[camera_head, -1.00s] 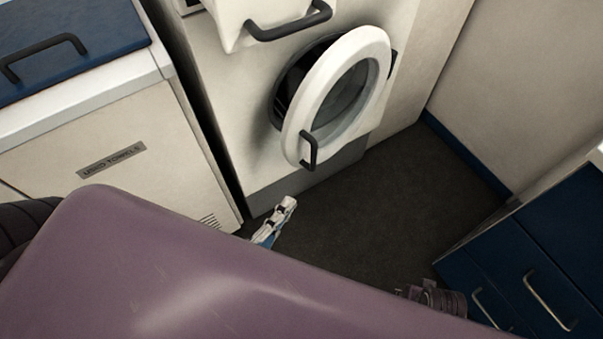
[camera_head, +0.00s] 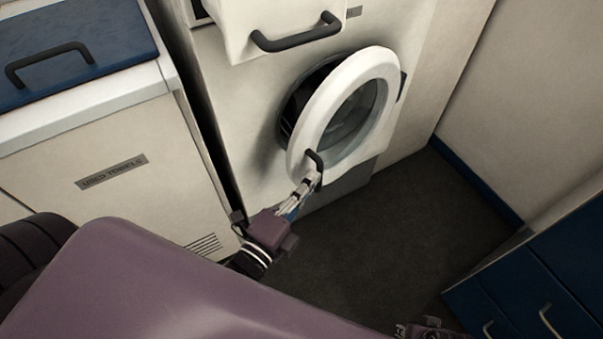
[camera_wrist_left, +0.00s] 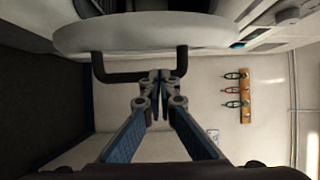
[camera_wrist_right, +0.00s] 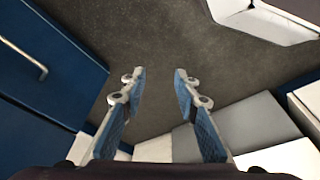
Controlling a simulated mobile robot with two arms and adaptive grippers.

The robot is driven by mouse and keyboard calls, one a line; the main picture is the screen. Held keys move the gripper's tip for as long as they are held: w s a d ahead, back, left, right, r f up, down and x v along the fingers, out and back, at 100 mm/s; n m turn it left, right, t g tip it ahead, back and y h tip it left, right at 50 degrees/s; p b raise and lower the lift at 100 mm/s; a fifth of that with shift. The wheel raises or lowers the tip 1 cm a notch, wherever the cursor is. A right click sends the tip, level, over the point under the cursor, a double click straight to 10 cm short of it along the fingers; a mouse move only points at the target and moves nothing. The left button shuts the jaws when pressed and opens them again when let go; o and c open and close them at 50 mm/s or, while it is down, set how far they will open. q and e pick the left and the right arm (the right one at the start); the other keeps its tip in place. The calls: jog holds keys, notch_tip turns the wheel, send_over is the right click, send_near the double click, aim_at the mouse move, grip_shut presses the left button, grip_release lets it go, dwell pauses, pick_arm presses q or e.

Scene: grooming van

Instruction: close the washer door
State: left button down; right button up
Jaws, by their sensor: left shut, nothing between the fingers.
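The washer (camera_head: 235,110) has a round white door (camera_head: 308,116) standing partly open, hinged on the right, with the dark drum opening behind it. A dark handle (camera_head: 316,160) sits low on the door's free edge. My left gripper (camera_head: 314,178) is shut and empty, its fingertips right at the handle. In the left wrist view the closed fingertips (camera_wrist_left: 160,75) overlap the dark handle (camera_wrist_left: 120,76) below the door rim (camera_wrist_left: 150,35); I cannot tell if they touch. My right gripper (camera_wrist_right: 160,75) is open and empty above the dark floor, low at the right in the head view.
A white drawer with a dark handle (camera_head: 297,36) is pulled out above the door. A used-towels bin cabinet (camera_head: 90,130) stands left. Blue drawers (camera_head: 545,265) stand at the right. The dark floor (camera_head: 400,220) between is clear. A wall rack (camera_wrist_left: 245,95) shows in the left wrist view.

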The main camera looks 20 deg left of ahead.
pick_arm(q)
jog(key=shift+w+a, duration=0.25)
jog(key=shift+a, duration=0.4)
jog(key=shift+w+a, duration=0.2)
jog(key=shift+a, duration=0.4)
pick_arm(e)
jog(key=shift+w+r, duration=0.2)
jog(key=shift+r, duration=0.15)
